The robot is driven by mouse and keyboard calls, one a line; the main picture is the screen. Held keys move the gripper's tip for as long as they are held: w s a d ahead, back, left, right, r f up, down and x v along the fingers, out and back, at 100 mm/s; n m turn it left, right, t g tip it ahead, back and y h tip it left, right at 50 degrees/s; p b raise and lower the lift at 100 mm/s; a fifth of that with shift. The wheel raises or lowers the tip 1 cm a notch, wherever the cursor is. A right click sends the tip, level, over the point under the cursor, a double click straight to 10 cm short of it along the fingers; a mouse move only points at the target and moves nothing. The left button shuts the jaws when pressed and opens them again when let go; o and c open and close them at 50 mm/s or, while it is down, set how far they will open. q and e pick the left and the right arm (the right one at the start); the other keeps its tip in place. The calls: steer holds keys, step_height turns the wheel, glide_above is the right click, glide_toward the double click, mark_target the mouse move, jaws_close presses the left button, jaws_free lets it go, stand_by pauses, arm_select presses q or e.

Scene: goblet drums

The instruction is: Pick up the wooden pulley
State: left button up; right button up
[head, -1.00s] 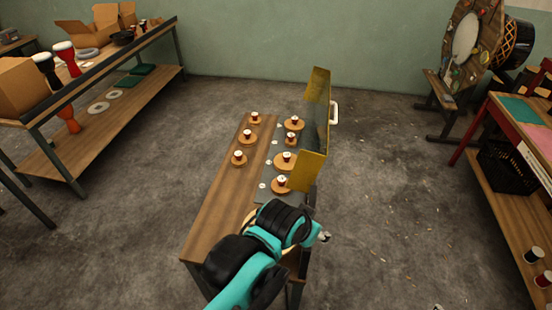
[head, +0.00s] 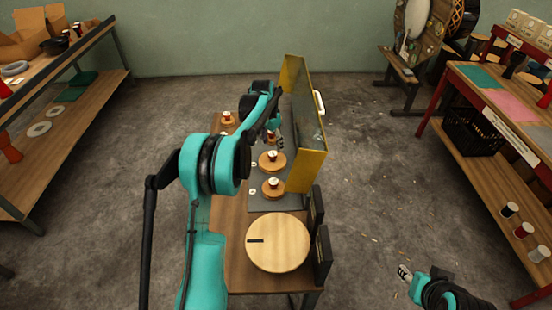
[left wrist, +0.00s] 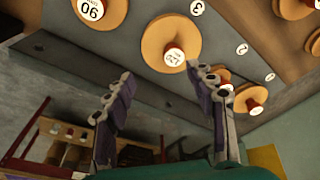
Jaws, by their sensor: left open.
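Several round wooden discs, each with a red, white-capped peg at its centre, sit on the narrow table; I cannot tell which is the wooden pulley. Two show clearly in the head view, a nearer disc (head: 274,194) and one behind it (head: 264,161). A larger plain disc (head: 278,256) with a dark slot lies at the table's near end. My left gripper (head: 279,142) reaches over the row, partly hidden by its arm. In the left wrist view its fingers (left wrist: 160,74) are apart and empty, with a pegged disc (left wrist: 155,42) just beyond. My right gripper (head: 405,274) is at the lower right, partly seen.
A yellow-edged upright panel (head: 304,130) stands along the table's right side, close to my left gripper. A black bracket (head: 322,256) stands beside the large disc.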

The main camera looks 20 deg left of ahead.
mark_target(272, 154)
arm_select(q)
steer(key=f, duration=0.1)
steer(key=w+a+f, duration=0.1)
steer(key=w+f, duration=0.1)
steer(key=shift+a, duration=0.25)
steer(key=f, duration=0.2)
steer(key=b, duration=0.1)
steer(key=shift+w+f, duration=0.25)
steer(key=shift+f, duration=0.15)
steer(key=f+b, duration=0.1)
steer(key=f, duration=0.1)
steer(key=w+f+b, duration=0.1)
steer(key=f, duration=0.2)
steer(key=shift+w+f+b, duration=0.1)
steer(key=shift+f+b, duration=0.05)
steer(key=shift+b, duration=0.25)
steer(key=shift+c, duration=0.7)
jaws_close()
arm_select(e)
steer(key=f, duration=0.3)
steer(key=shift+w+f, duration=0.3)
steer(key=shift+f, duration=0.05)
